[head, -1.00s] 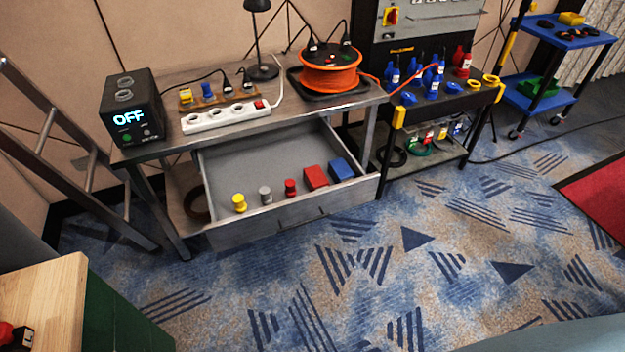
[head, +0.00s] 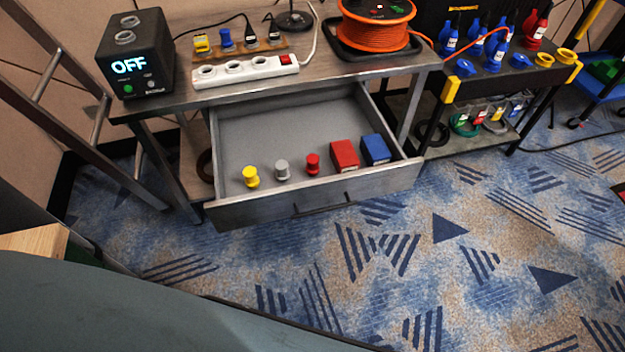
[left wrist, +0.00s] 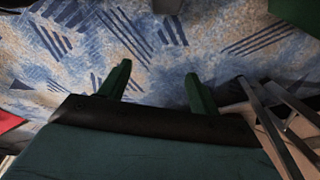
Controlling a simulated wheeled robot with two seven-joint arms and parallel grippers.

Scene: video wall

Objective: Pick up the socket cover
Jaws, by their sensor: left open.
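An open grey drawer (head: 262,208) under the workbench holds a row of small parts in the head view. From left to right they are a yellow round piece (head: 250,177), a grey round piece (head: 282,169), a red round piece (head: 312,164), a red block (head: 344,156) and a blue block (head: 375,150). I cannot tell for certain which is the socket cover. My left gripper (left wrist: 160,86) is open and empty in the left wrist view, over patterned carpet. It is not seen in the head view, and my right gripper is in neither view.
A power box reading OFF (head: 138,66), a white power strip (head: 245,71) and an orange cable reel (head: 376,30) stand on the workbench (head: 340,71). A ladder (head: 62,112) leans at the left. Carpet in front of the drawer is clear.

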